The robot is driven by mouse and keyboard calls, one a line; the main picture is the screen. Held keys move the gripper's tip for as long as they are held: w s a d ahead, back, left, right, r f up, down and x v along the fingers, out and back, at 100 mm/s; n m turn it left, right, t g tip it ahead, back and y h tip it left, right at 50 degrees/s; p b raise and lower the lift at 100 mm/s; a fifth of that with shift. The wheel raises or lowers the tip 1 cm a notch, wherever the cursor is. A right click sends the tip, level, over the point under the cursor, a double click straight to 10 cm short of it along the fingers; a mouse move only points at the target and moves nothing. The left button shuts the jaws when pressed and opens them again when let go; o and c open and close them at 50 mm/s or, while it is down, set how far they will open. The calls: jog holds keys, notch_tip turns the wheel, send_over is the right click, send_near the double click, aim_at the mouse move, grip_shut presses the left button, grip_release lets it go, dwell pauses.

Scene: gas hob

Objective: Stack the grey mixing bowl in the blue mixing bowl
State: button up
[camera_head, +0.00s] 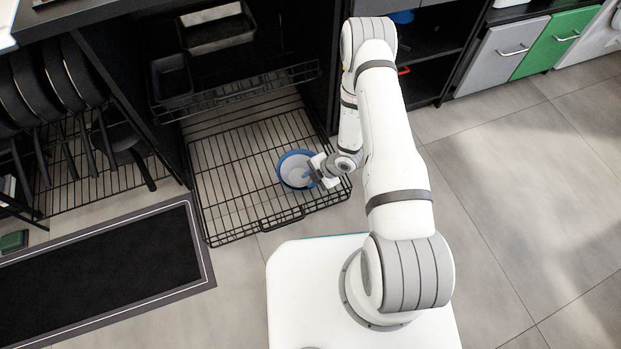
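A round bowl with a blue rim (283,160) stands on the pulled-out lower wire basket, near its right side. Its inside is pale grey-white, and I cannot tell whether this is the blue bowl's own inside or a grey bowl nested in it. No separate grey bowl shows. My gripper (313,177) is at the bowl's right side, with its fingers over or against the rim. The fingers are small and partly hidden, so I cannot tell whether they are open or shut on the rim.
The wire basket (228,190) extends over the floor. A shelf above it holds a metal tray (215,32) and a dark container (171,77). Pans (62,80) hang in a rack at left. A blue item (402,17) sits in the right cabinet. A dark mat (100,270) lies front left.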

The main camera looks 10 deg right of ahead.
jog(key=shift+r, duration=0.2)
jog(key=w+d+r+m+t+h+p, duration=0.1)
jog(key=d+r+m+h+p, duration=0.3)
jog(key=r, duration=0.7)
jog(key=w+d+r+m+h+b, duration=0.1)
jog(key=w+d+r+m, duration=0.15)
jog(key=d+r, duration=0.65)
jog(key=w+d+r+m+t+h+p, duration=0.15)
jog(key=r+m, duration=0.25)
jog(key=r, duration=1)
jog(key=s+r+m+g+h, duration=0.2)
jog(key=s+r+m, duration=0.65)
jog(key=r, duration=0.45)
jog(key=s+a+r+m+y, duration=0.1)
jog(key=s+a+r+m, duration=0.1)
jog(key=s, duration=0.4)
jog(key=s+a+r+m+g+y, duration=0.1)
jog(key=s+a+r+m, duration=0.1)
jog(key=s+r, duration=0.3)
jog(key=shift+s+a+r+m+p, duration=0.15)
jog(key=shift+s+a+m+p, duration=0.25)
jog(key=shift+s+m, duration=0.35)
